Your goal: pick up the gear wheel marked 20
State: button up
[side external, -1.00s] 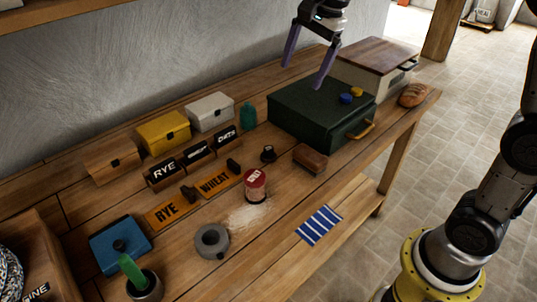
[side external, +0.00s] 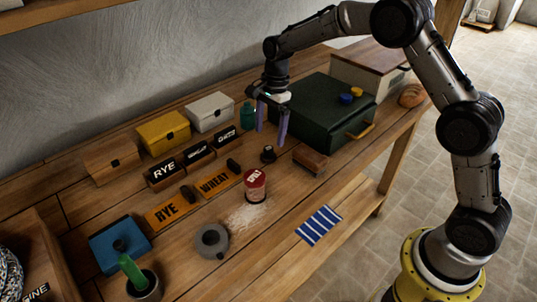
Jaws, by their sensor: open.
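No mark 20 can be read, and I cannot tell for sure which thing is the gear wheel. A grey ring-shaped piece (side external: 212,241) with a central hole lies at the front of the bench. A small dark knobbed piece (side external: 268,154) stands mid-bench, left of a brown block (side external: 309,159). My gripper (side external: 271,138) is open and empty, its purple fingers pointing down. In the picture its fingertips show just above the small dark piece, in front of the green chest; their height over the bench is hard to tell.
A dark green chest (side external: 315,112) stands right of my gripper, a teal bottle (side external: 247,115) to the left. A red-lidded tin (side external: 255,184), spilled flour (side external: 246,214), WHEAT (side external: 217,182) and RYE (side external: 169,209) plates lie nearer. A striped cloth (side external: 319,225) lies front right.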

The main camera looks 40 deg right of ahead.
aim_at(269, 148)
jog(key=shift+s+a+f, duration=0.1)
jog(key=shift+a+f, duration=0.05)
jog(key=shift+f, duration=0.95)
jog(key=shift+a+f, duration=0.15)
jog(key=shift+f, duration=0.9)
jog(key=shift+s+a+f, duration=0.1)
jog(key=shift+a+f, duration=0.05)
jog(key=shift+f, duration=0.95)
grip_shut()
jog(key=shift+r, duration=0.1)
